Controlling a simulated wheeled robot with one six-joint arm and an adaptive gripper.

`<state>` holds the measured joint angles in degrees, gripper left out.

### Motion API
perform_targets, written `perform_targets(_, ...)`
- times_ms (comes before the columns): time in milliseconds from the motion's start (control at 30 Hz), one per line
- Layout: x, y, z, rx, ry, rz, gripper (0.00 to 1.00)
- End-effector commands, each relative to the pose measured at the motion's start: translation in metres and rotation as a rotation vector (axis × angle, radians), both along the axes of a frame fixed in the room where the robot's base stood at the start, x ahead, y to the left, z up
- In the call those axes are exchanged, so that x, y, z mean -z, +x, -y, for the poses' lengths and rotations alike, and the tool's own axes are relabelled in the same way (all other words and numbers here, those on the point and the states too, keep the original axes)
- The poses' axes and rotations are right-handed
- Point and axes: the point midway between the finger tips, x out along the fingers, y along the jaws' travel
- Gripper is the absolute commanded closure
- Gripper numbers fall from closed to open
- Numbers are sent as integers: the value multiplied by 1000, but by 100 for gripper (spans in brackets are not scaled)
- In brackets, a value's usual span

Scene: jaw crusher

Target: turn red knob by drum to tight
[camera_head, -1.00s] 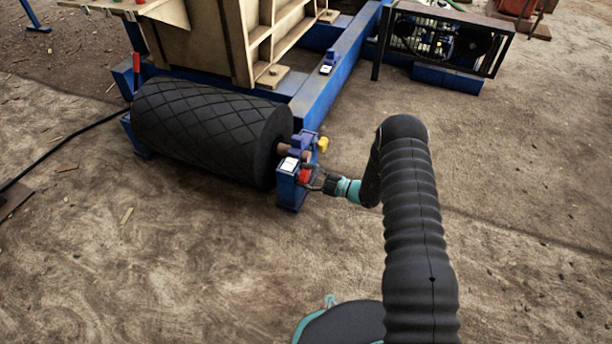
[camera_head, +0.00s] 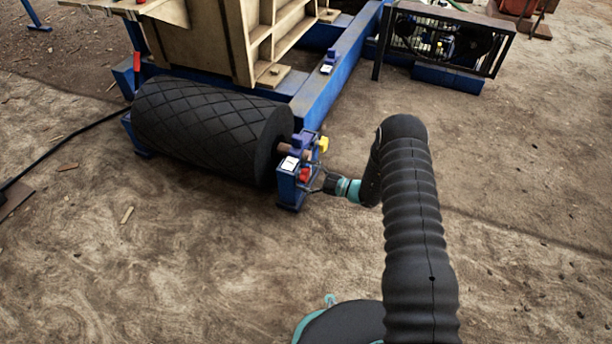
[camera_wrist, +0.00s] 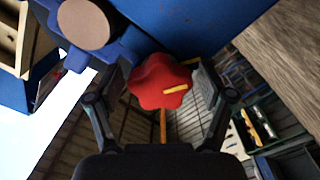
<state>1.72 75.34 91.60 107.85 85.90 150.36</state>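The red knob (camera_head: 304,174) sits on the blue bearing block (camera_head: 289,187) at the right end of the black drum (camera_head: 210,125). In the wrist view the lobed red knob (camera_wrist: 158,82) has a yellow mark pointing right. An orange strip shows below it. My gripper (camera_head: 314,180) is at the knob from the right. In the wrist view its fingers (camera_wrist: 165,90) are apart, one on each side of the knob. A narrow gap shows on the right; whether the left finger touches the knob I cannot tell.
A yellow knob (camera_head: 323,144) is just behind the red one, near the drum's shaft. The blue frame beam (camera_head: 335,75) runs back from there. A black cable (camera_head: 65,138) lies on the ground at left.

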Motion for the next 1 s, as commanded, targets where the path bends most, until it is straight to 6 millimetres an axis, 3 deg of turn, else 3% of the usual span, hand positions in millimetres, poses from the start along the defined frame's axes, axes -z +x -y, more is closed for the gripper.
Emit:
perform_targets(267, 0, 0, 2, 1, 1, -1, 18)
perform_targets(433, 0, -4, 13, 2, 1, -1, 18)
perform_targets(800, 0, -28, 80, 4, 1, -1, 18)
perform_targets(1000, 0, -37, 105, 2, 1, 0, 18)
